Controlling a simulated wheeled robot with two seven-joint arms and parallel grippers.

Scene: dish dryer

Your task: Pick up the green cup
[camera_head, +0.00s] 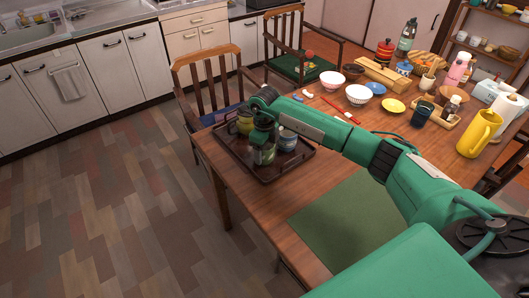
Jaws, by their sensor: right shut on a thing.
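A dark brown tray (268,172) sits near the left end of the wooden table and holds small cups. My right gripper (263,137) points down over the tray and is shut on a green cup (264,155) at its front side. The gripper hides the cup's upper part; I cannot tell whether the cup touches the tray. A yellow-green cup (245,122) stands just behind and a grey-blue cup (288,140) stands to the right. My left gripper is not in view.
Two wooden chairs (208,73) stand at the table's far and left edges. A green mat (345,218) lies bare at the front. Bowls (358,94), a yellow jug (479,134) and a dark cup (422,114) crowd the table's right part.

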